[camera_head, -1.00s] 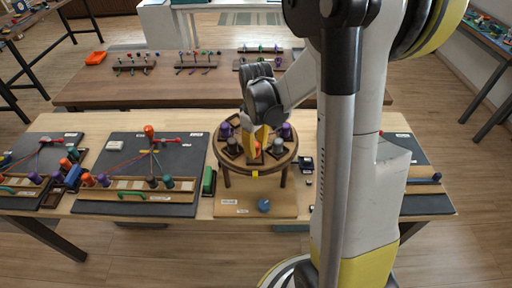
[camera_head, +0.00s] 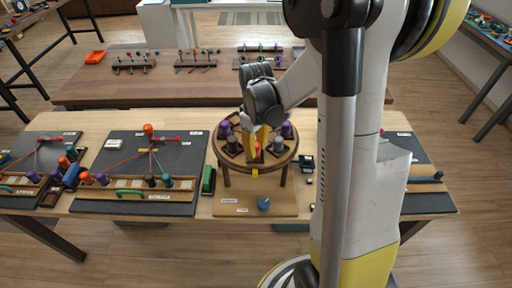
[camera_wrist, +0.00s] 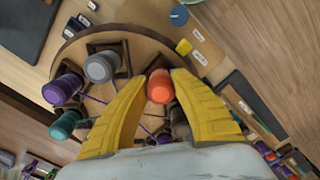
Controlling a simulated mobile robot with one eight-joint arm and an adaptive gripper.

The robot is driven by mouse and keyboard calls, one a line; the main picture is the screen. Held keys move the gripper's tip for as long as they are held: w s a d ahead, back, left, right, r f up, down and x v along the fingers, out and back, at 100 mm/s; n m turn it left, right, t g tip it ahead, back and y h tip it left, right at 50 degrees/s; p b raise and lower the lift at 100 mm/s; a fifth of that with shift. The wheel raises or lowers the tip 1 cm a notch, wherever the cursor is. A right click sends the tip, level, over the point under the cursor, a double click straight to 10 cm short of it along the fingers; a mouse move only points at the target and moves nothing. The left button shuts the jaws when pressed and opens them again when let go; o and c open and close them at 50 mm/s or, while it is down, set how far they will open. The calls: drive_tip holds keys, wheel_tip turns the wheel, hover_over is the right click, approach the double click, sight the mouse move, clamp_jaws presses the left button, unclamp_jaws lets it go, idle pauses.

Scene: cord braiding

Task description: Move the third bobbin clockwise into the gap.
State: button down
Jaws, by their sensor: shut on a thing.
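A round wooden braiding disc (camera_head: 222,158) stands on legs on the near table; its rim also shows in the wrist view (camera_wrist: 72,48). My gripper (camera_head: 257,146) points down at its front part. In the wrist view my yellow fingers (camera_wrist: 160,80) are shut on an orange bobbin (camera_wrist: 160,88), which also shows in the head view (camera_head: 257,150). Around it on the disc are a grey bobbin (camera_wrist: 100,67), a purple bobbin (camera_wrist: 64,88), a teal bobbin (camera_wrist: 65,125) and a dark brown bobbin (camera_wrist: 180,124), partly hidden by a finger. Cords run toward the disc's middle, mostly hidden.
A blue knob (camera_head: 264,204) sits on the board before the disc, and a yellow tab (camera_head: 255,172) marks its front rim. A dark mat with bobbins (camera_head: 118,146) and a green block (camera_head: 208,181) lie left. Small dark boxes (camera_head: 306,162) lie right.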

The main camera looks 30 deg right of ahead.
drive_tip(key=shift+f, duration=0.3)
drive_tip(key=c, duration=1.1)
unclamp_jaws()
wheel_tip(320, 180, up, 12)
drive_tip(key=shift+r, duration=0.1)
drive_tip(key=shift+s+a+f+m+t+b, duration=0.7)
drive_tip(key=shift+s+a+t+b, duration=0.6)
drive_tip(key=shift+s+a, duration=0.7)
drive_tip(key=shift+s+a+f+m+t+b, duration=0.65)
drive_tip(key=shift+s+a+t+b, duration=0.65)
drive_tip(key=shift+a, duration=1.25)
drive_tip(key=shift+s+a+f+m+t+b, duration=0.45)
drive_tip(key=shift+s+a+f+t+b, duration=0.5)
drive_tip(key=shift+s+a+b, duration=0.85)
drive_tip(key=shift+s+a+r+p, duration=0.1)
drive_tip(key=shift+s+a+p, duration=0.05)
drive_tip(key=shift+a+p, duration=0.25)
